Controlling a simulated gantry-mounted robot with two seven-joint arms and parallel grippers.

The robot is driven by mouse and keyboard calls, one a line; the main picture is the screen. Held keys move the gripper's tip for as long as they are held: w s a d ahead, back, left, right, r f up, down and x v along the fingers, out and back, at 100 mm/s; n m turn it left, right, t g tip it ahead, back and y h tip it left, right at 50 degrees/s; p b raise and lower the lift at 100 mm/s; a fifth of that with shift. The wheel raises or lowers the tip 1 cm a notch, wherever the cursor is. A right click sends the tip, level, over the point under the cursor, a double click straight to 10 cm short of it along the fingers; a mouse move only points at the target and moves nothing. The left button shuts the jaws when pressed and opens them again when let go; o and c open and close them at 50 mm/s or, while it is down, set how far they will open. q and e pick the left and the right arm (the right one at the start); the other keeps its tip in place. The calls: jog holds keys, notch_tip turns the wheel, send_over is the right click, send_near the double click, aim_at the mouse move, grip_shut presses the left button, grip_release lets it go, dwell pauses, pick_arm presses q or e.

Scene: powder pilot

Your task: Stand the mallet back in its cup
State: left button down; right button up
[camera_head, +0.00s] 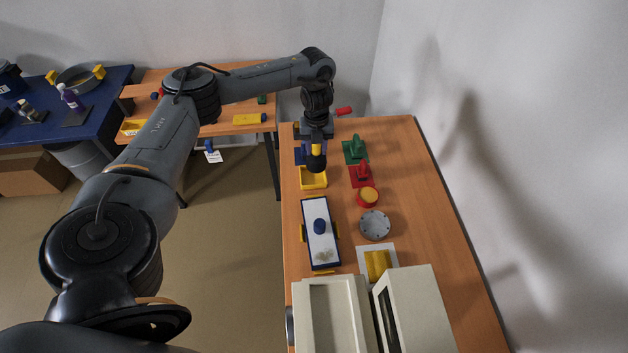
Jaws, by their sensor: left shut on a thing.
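My left gripper (316,134) is above the far end of the right-hand wooden table, pointing down. It is shut on what looks like the mallet (316,160), with a yellow part just under the jaws and a rounded black end below. The black end is in front of a yellow open-topped holder (313,181); I cannot tell whether they touch. I cannot tell for sure which item is the mallet's cup. A blue item (299,156) is partly hidden just left of the gripper. My right gripper is not in view.
Right of the gripper are a green clamp-like piece (355,150), a red one (360,175) and a red-and-yellow button (367,196). Nearer are a blue-edged white tray (309,230), a grey round dish (375,225) and beige machines (413,310). The table's right side is clear.

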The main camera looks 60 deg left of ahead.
aim_at(313, 158)
pick_arm(q)
jog(key=a+f+m+b, duration=0.1)
jog(key=a+f, duration=0.1)
jog(key=f, duration=0.1)
jog(key=shift+a+m+b, duration=0.25)
jog(key=shift+m+b, duration=0.05)
jog(key=shift+f, duration=0.55)
jog(key=shift+p, duration=0.55)
dwell(0.7)
jog(key=shift+f, duration=0.35)
dwell(0.4)
jog(key=shift+f, duration=0.25)
jog(key=shift+f+b, duration=0.6)
jog(key=shift+f, duration=0.25)
jog(key=shift+f, duration=0.15)
jog(key=shift+f, duration=0.3)
jog(key=shift+f+b, duration=0.7)
jog(key=shift+f, duration=0.4)
